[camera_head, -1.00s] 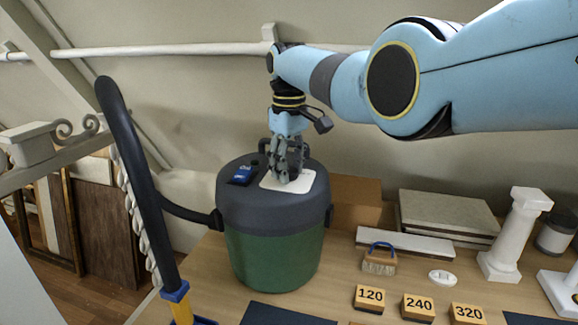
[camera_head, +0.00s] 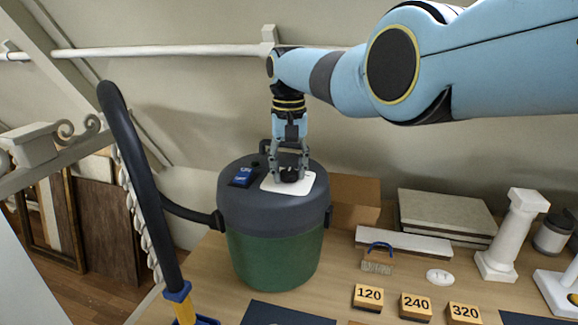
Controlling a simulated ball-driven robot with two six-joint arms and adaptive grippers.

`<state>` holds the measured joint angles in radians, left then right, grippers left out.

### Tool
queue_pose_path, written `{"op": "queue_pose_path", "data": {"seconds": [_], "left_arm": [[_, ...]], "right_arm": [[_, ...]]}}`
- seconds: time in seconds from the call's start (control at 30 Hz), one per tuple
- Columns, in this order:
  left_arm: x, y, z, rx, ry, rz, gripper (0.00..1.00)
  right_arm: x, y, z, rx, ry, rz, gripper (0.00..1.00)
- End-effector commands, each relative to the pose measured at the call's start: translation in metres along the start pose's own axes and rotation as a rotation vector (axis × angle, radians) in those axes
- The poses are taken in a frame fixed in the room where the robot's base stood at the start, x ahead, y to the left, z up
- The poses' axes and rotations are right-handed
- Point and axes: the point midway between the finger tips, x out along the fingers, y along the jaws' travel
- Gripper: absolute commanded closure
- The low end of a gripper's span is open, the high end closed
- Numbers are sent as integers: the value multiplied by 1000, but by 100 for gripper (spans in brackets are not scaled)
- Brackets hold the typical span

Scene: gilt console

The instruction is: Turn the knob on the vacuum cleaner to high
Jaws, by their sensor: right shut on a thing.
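The vacuum cleaner (camera_head: 274,248) stands upright on the wooden table, with a green drum and a dark grey lid. A white plate (camera_head: 303,187) lies on top of the lid, and a black knob (camera_head: 289,175) sits on it. My right gripper (camera_head: 289,171) points straight down and is shut on the knob, one finger on each side. The fingers partly hide the knob, and I cannot read any setting marks on the plate. My left gripper is not in view.
A black hose (camera_head: 143,190) rises left of the vacuum. Right of it are a cardboard box (camera_head: 354,199), a brush (camera_head: 378,262), sanding blocks marked 120 (camera_head: 367,297), 240 and 320, stacked slabs (camera_head: 446,214) and a white column (camera_head: 511,236).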

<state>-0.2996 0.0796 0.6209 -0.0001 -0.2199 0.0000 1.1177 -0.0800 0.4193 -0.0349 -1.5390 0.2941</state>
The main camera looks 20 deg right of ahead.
Motion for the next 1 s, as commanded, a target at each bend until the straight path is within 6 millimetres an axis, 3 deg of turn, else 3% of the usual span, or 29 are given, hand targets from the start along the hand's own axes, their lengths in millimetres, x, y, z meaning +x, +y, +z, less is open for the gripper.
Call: {"op": "queue_pose_path", "data": {"seconds": [0.6,1.0], "left_arm": [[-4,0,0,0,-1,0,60],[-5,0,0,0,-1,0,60]], "right_arm": [[-1,0,-1,575,2,0,95],[-1,-1,-1,832,3,-2,95]]}}
